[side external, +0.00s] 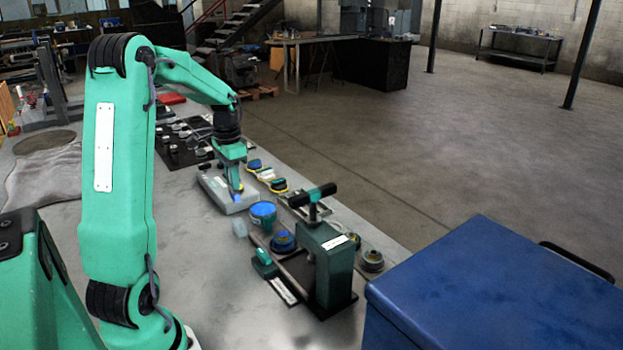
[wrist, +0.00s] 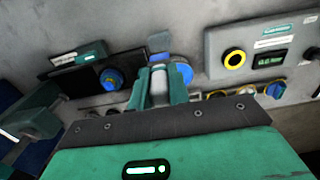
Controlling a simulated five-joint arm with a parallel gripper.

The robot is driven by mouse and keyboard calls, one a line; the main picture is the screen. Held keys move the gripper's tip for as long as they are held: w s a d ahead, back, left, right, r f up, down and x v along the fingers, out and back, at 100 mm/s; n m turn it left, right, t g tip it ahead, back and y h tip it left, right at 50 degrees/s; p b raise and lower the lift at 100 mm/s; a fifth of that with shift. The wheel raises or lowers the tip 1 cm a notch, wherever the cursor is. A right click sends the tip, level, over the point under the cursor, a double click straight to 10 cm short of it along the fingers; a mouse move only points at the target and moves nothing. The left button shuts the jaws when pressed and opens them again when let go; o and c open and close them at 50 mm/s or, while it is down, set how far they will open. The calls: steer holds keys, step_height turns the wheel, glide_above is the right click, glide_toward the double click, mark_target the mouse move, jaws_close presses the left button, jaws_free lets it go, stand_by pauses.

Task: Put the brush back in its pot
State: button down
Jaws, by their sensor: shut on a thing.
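My gripper (side external: 238,196) is shut, pointing down close to the pale grey box on the bench. In the wrist view its jaws (wrist: 158,88) close on a pale grey piece, which I take to be the brush (wrist: 158,75); most of it is hidden by the jaws. A bit of blue shows at the fingertips in the side view. The blue pot (side external: 263,210) stands on the bench to the right of and nearer than my gripper. It also shows in the wrist view (wrist: 184,71), just beyond the jaws and partly covered by them.
The grey box (wrist: 215,45) has a yellow ring and a display. Several small round parts line the bench edge. A blue chest (side external: 500,290) is nearest, at right.

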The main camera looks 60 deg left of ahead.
mark_target(235, 198)
steer(key=shift+f, duration=3.2)
steer(key=shift+f, duration=2.25)
steer(key=c, duration=1)
jaws_free()
steer(key=shift+r, duration=0.1)
steer(key=shift+r, duration=3.4)
steer(key=shift+r, duration=0.15)
